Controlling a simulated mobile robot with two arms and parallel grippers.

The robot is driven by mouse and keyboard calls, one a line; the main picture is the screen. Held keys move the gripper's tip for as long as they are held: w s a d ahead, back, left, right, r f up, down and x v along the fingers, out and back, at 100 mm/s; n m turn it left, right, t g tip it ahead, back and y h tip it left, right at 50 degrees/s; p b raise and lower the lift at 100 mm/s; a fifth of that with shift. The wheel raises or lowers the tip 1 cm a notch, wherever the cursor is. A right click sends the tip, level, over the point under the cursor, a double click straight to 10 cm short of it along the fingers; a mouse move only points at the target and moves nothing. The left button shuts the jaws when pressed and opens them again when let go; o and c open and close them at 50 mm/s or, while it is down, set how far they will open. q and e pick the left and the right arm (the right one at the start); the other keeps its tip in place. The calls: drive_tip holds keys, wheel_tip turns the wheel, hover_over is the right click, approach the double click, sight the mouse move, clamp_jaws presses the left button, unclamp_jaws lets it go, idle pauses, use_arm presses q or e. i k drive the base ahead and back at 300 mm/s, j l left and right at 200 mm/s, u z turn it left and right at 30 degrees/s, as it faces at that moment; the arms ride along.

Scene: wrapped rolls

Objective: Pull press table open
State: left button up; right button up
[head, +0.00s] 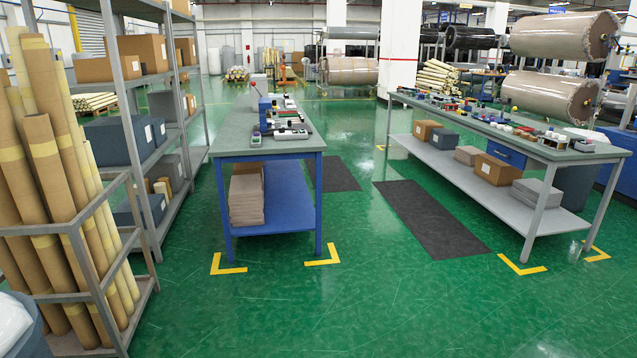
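No thing in the head view can be told for certain as the press table. A work table with blue legs (235,132) stands in the middle, with a grey top and a blue lower shelf. Small tools and devices (285,133) lie on its top, and a stack of flat brown sheets (247,200) rests on its shelf. A longer grey table (572,157) stands to the right, with many small items on top and boxes on its lower shelf. No handle or pulled-out part shows clearly. Neither of my grippers is in view.
A rack of cardboard tubes (45,150) and a metal shelf unit (128,80) stand at the left. Large wrapped rolls (563,36) are at the back right. Dark mats (430,220) lie between the tables. The green floor (330,315) in front is clear, with yellow corner marks.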

sight(289, 126)
drive_tip(key=i+z, duration=0.1)
drive_tip(key=i, duration=1.05)
drive_tip(key=i+j+z, duration=0.15)
drive_tip(key=i, duration=1)
drive_tip(key=i+z, duration=0.15)
drive_tip(key=i, duration=0.45)
drive_tip(key=i+z, duration=0.2)
drive_tip(key=i, duration=0.4)
drive_tip(key=i+z, duration=0.15)
drive_tip(key=i, duration=0.45)
drive_tip(key=i+j+z, duration=0.2)
drive_tip(key=i, duration=0.4)
drive_tip(key=i+u, duration=0.2)
drive_tip(key=i, duration=0.55)
drive_tip(key=i+l+u, duration=0.25)
drive_tip(key=i, duration=0.45)
drive_tip(key=i+u, duration=0.25)
drive_tip(key=u, duration=0.25)
drive_tip(key=i+u, duration=0.3)
drive_tip(key=u, duration=0.2)
drive_tip(key=i+l+u, duration=0.1)
drive_tip(key=i+u, duration=0.15)
drive_tip(key=u, duration=0.25)
drive_tip(key=i+l+u, duration=0.2)
drive_tip(key=u, duration=0.3)
drive_tip(key=i+l+u, duration=0.35)
drive_tip(key=k+j, duration=0.1)
